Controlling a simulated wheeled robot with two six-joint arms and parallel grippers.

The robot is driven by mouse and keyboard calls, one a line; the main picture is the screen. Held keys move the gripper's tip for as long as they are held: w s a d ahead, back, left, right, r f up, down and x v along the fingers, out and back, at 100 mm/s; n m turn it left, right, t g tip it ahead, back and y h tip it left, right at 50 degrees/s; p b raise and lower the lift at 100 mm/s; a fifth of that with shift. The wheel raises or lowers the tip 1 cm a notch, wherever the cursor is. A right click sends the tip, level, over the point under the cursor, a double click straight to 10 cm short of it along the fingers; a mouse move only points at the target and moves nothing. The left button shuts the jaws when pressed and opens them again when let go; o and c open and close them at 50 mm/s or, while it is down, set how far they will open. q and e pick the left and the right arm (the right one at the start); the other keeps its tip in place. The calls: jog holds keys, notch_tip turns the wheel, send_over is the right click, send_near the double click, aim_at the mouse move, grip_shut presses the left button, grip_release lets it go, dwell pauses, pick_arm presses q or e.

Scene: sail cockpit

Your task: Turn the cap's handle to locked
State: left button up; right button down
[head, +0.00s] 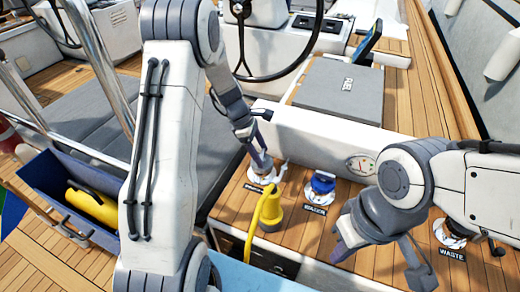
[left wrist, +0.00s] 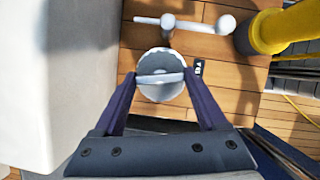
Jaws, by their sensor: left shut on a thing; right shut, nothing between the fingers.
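The white round deck cap (head: 265,179) sits on the teak deck, left of the blue cap. In the left wrist view the cap (left wrist: 160,98) has a raised bar handle (left wrist: 160,77) across it, running left to right. My left gripper (head: 262,163) reaches down over it. In the left wrist view, its fingers (left wrist: 160,80) are shut on the two ends of the handle. A small dark label (left wrist: 199,68) lies beside the cap; I cannot tell which way counts as locked. My right gripper (head: 338,253) is shut and empty, low over the deck at the right.
A yellow pump (head: 270,212) with a hose stands close to the cap. A blue cap (head: 322,182) and a WASTE fitting (head: 450,233) are to the right. A white wall (head: 310,140) rises behind.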

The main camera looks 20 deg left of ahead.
pick_arm(q)
jog(key=m+p, duration=0.1)
jog(key=m+g+p, duration=0.1)
jog(key=m, duration=0.1)
jog(key=shift+w+r+m, duration=0.1)
jog(key=shift+r+m, duration=0.05)
jog(key=shift+m, duration=0.15)
jog(key=m+g+p, duration=0.1)
jog(key=m+p, duration=0.1)
jog(key=m, duration=0.1)
jog(key=shift+w+d+m+g, duration=0.1)
jog(key=shift+m+g, duration=0.2)
jog(key=shift+g, duration=0.1)
jog(key=m+g+y+p, duration=0.1)
jog(key=m, duration=0.2)
jog(key=shift+w+m, duration=0.1)
jog(key=shift+m, duration=0.3)
jog(key=m, duration=0.2)
jog(key=m+g+y+p, duration=0.1)
jog(key=m, duration=0.1)
jog(key=shift+d+m+y, duration=0.15)
jog(key=shift+m+y, duration=0.15)
jog(key=o, duration=1.3)
